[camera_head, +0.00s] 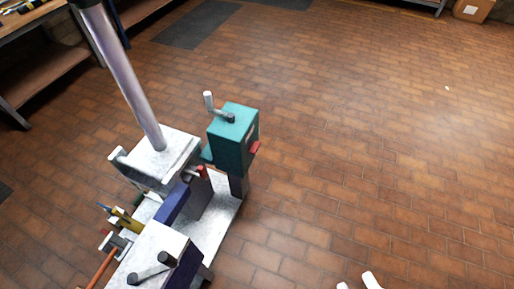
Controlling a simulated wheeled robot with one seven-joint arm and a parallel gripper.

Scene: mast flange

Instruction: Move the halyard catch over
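The mast flange assembly stands on the floor at left centre. A grey mast (133,85) rises from a white block (157,160). A teal box (233,132) with a grey crank handle (217,108) on top and a red tab (256,149) stands to its right. A white box with a dark lever (150,273) is at the front. A small red-tipped piece (202,172) sits between them. I cannot tell which part is the halyard catch. My gripper (358,283) shows only as two white fingertips at the bottom edge, apart and empty, right of the assembly.
A purple block (173,203), a yellow piece (126,219) and an orange-brown rod (102,269) crowd the assembly's white base plate (226,213). A bench (45,80) stands at upper left and a cardboard box (473,10) at upper right.

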